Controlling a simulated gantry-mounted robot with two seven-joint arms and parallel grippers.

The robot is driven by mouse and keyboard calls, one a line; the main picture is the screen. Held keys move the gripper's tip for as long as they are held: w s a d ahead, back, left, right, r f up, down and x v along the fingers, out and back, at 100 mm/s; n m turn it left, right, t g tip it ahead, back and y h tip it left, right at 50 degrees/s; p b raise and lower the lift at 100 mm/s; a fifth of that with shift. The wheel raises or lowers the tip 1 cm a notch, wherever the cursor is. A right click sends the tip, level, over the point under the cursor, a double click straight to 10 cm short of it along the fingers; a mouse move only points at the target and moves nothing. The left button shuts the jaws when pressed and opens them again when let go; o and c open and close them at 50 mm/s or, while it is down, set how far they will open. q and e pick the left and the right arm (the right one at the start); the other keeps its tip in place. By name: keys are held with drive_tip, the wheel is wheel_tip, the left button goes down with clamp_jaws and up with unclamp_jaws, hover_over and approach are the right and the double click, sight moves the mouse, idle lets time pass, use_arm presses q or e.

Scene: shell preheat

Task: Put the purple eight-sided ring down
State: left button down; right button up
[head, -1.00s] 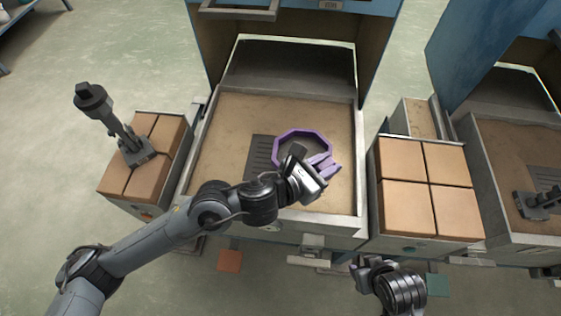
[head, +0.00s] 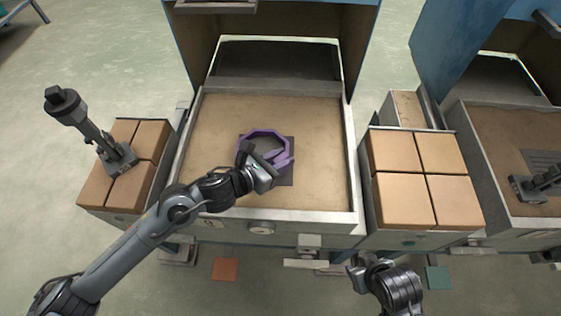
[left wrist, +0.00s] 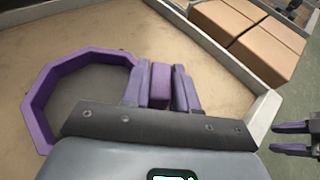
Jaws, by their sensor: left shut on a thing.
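The purple eight-sided ring (head: 262,132) is over the dark plate (head: 285,179) in the middle sand-coloured bed. My left gripper (head: 282,160) is shut on the ring's near right side. In the left wrist view, a purple block of the ring (left wrist: 160,84) sits between my two purple fingers, and the ring's wall (left wrist: 37,121) stretches left around the dark plate. I cannot tell whether the ring touches the plate. My right gripper (left wrist: 292,138) shows at the right edge of that view, its fingers apart and empty.
The bed's pale rim (head: 353,165) surrounds the sand. Tan blocks (head: 403,200) stand on the right and more (head: 150,140) on the left, with a dark tool (head: 90,130) on them. A blue-sided hood (head: 190,60) rises behind. Sand around the plate is clear.

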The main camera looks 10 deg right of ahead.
use_arm(q)
drive_tip(key=shift+f, duration=0.35)
drive_tip(key=c, duration=1.3)
unclamp_jaws()
drive_tip(key=shift+f, duration=0.2)
drive_tip(key=shift+c, duration=0.2)
drive_tip(key=o, duration=0.5)
drive_tip(key=shift+c, duration=0.2)
drive_tip(key=shift+r, duration=0.15)
